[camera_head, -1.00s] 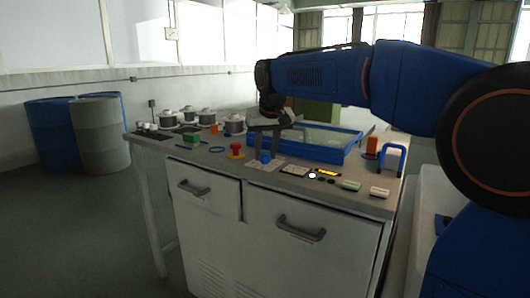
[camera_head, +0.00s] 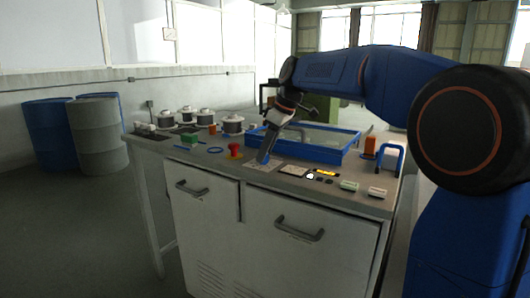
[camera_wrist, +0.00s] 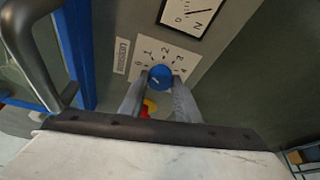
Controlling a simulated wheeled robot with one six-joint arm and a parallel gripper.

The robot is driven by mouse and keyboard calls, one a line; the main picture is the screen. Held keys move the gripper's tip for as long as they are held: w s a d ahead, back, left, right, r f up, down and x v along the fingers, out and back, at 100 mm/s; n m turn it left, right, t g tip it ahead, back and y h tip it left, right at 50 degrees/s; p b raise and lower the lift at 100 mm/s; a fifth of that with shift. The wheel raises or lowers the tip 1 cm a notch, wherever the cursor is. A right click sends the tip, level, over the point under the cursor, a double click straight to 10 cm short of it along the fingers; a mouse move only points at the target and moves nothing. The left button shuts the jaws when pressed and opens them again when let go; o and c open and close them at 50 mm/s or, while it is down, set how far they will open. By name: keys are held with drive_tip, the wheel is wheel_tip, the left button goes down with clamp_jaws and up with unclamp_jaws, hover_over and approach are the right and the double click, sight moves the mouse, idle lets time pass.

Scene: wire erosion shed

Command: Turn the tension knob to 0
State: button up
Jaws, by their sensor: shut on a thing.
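The blue tension knob (camera_wrist: 160,76) sits on a pale dial plate (camera_wrist: 143,61) with numbers around it, seen in the wrist view. A small light mark shows on the knob's face, but I cannot tell which number it points to. My gripper (camera_wrist: 160,84) is shut on the knob, with one finger on each side. In the head view my gripper (camera_head: 265,158) reaches down at a tilt to the bench top, and the knob is mostly hidden by the fingers there.
A blue-rimmed tray (camera_head: 325,155) stands close behind the knob. A red button (camera_head: 235,148) on a yellow base is just left. A gauge marked N (camera_wrist: 191,14) lies near the dial. Wire spools (camera_head: 232,125) stand at the back left.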

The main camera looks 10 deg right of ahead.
drive_tip(key=n+g, duration=0.1)
drive_tip(key=n, duration=0.2)
drive_tip(key=n+g, duration=0.1)
drive_tip(key=n, duration=0.2)
drive_tip(key=shift+w+d+n+g+y, duration=0.1)
drive_tip(key=shift+w+n+g+y, duration=0.1)
drive_tip(key=shift+n+g+y, duration=0.1)
idle(0.5)
drive_tip(key=o, duration=1)
drive_tip(key=shift+o, duration=0.2)
drive_tip(key=v, duration=1.7)
drive_tip(key=shift+d+r, duration=0.1)
